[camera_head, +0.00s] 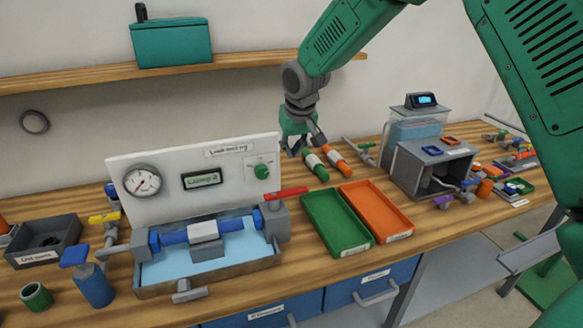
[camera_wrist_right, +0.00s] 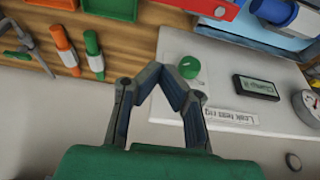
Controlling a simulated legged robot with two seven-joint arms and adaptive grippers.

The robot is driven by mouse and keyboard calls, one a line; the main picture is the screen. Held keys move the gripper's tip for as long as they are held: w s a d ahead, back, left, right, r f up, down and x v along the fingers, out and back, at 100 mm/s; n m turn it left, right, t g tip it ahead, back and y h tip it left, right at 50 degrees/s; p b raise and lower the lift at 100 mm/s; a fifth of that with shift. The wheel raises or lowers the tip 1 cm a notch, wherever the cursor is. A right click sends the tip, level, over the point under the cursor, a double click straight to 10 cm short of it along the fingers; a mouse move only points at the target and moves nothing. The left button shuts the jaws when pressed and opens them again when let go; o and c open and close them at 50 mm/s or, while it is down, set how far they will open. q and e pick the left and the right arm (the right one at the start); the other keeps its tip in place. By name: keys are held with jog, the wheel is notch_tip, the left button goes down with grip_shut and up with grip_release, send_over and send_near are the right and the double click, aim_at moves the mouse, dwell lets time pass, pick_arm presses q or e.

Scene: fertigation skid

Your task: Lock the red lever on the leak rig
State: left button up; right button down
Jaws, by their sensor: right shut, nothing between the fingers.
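The leak rig's white panel (camera_head: 225,160) carries a gauge, a small display and a green knob (camera_head: 262,171). The red lever (camera_head: 287,193) sits at the right end of the rig's blue pipe (camera_head: 185,236), on a grey block, and points right. The wrist view shows part of the red lever (camera_wrist_right: 210,8) at its top edge. My right gripper (camera_head: 305,146) is above and behind the lever, right of the panel, apart from both. In the wrist view its fingertips (camera_wrist_right: 162,68) meet, shut and empty, near the green knob (camera_wrist_right: 190,67). My left gripper is not in view.
A green tray (camera_head: 308,213) and an orange tray (camera_head: 349,191) lie right of the rig. A green-and-white and an orange-and-white tube (camera_head: 336,158) lie behind them. A grey box (camera_head: 400,165) stands further right. A wooden shelf (camera_head: 90,75) runs above.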

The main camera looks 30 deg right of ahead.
jog(key=d+x, duration=0.1)
jog(key=x, duration=0.9)
jog(key=s, duration=0.1)
jog(key=s+a+p, duration=0.1)
jog(key=s+a, duration=0.1)
jog(key=s, duration=0.1)
jog(key=shift+r+p, duration=0.3)
jog(key=shift+p, duration=0.1)
jog(key=shift+d, duration=0.15)
jog(key=shift+d, duration=0.1)
